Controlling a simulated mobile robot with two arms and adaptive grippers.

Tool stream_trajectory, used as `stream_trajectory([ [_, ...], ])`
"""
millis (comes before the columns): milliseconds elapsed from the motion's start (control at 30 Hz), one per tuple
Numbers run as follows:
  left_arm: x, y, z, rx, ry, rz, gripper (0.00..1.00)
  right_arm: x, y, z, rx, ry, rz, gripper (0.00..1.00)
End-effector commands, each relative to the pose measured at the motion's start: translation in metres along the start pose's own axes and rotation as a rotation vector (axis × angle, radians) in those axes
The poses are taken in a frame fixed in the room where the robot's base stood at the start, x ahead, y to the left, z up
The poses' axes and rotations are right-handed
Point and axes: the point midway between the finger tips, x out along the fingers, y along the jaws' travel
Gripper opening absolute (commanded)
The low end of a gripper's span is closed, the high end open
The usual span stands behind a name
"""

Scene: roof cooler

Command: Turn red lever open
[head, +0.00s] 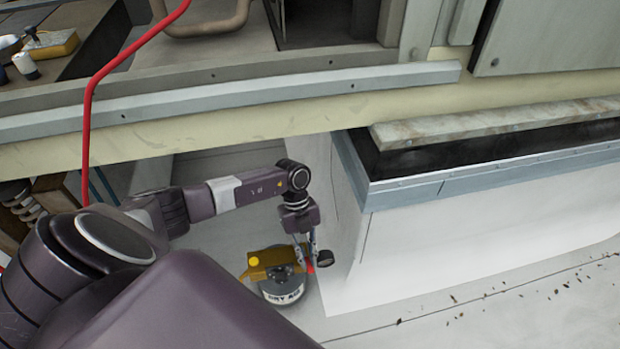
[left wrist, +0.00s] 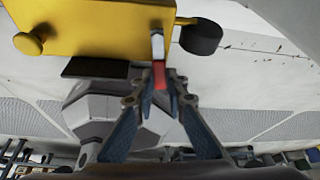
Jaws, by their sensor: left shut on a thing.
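The red lever (left wrist: 160,76) hangs from a yellow valve block (left wrist: 90,28) in the left wrist view. My left gripper (left wrist: 160,78) has its two fingers closed around the lever's red part. In the head view the yellow block (head: 264,259) sits on a round grey body with printed lettering (head: 284,289). My left gripper (head: 309,250) reaches down to its right side, and a bit of red shows by the fingertips. The lever's far side is hidden by the fingers. My right gripper is not in view.
A white wall with a grey metal edge (head: 450,182) rises just right of the gripper. A red hose (head: 87,130) runs down at the left. A small dark round knob (left wrist: 201,36) is beside the lever. The floor at lower right is open, with scattered debris.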

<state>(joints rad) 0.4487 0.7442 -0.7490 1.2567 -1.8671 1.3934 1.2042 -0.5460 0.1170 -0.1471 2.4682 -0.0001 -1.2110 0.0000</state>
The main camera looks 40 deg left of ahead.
Motion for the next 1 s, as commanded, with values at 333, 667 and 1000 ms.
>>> stream_trajectory([
  [333,-0.0009,0.0036,0.0004,0.071,0.0,0.03,0.0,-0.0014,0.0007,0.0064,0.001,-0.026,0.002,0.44],
  [667,-0.0007,0.0038,0.0003,0.075,0.0,0.031,0.0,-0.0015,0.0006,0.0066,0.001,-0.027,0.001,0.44],
  [1000,-0.0004,0.0038,0.0002,0.074,0.0,0.031,0.3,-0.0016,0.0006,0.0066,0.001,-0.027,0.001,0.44],
])
